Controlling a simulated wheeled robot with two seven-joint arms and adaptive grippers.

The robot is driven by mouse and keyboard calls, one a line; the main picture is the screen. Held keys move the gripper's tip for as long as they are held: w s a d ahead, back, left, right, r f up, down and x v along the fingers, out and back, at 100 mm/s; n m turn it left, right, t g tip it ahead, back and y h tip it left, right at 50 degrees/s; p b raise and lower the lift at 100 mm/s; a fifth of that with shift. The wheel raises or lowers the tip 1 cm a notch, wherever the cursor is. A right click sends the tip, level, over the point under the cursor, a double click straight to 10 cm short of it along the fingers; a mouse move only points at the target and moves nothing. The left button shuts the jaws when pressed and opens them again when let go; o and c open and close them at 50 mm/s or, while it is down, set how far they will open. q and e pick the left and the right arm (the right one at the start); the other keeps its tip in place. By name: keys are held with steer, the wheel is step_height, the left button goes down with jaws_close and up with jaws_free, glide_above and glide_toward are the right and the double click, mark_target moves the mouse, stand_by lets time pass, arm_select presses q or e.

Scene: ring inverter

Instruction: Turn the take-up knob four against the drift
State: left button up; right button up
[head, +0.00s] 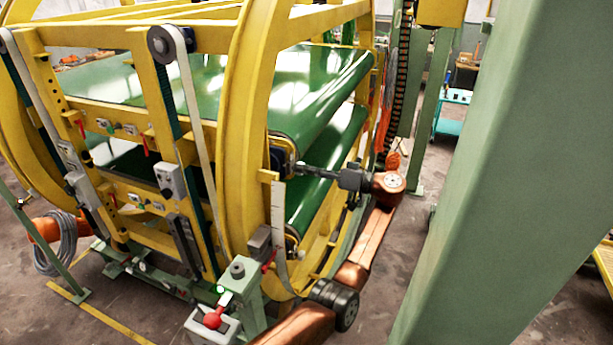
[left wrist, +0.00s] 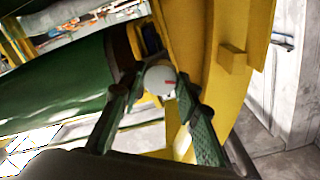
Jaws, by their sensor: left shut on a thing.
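My left gripper (head: 302,168) reaches in from the right side of the yellow ring frame, level with the ends of the green belt rollers. The gripper is shut on this knob. In the head view the knob is mostly hidden by the fingers, so its turn angle cannot be told there. My right gripper is out of view.
The yellow ring (head: 240,130) curves close beside the gripper. Green belts (head: 310,90) run through it. A pale scale strip (head: 278,215) hangs below. A red button box (head: 212,320) stands in front. A thick green column (head: 500,170) fills the right.

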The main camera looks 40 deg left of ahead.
arm_select(q)
steer(key=shift+s+f+m+p, duration=0.1)
steer(key=shift+f+m+p, duration=0.05)
steer(key=shift+m+p, duration=6.35)
steer(key=shift+f+m+p, duration=0.15)
steer(key=shift+m+p, duration=5)
steer(key=shift+m, duration=2.65)
steer(key=shift+f, duration=0.1)
steer(key=o, duration=1.2)
steer(key=shift+c, duration=0.2)
steer(key=shift+r, duration=0.3)
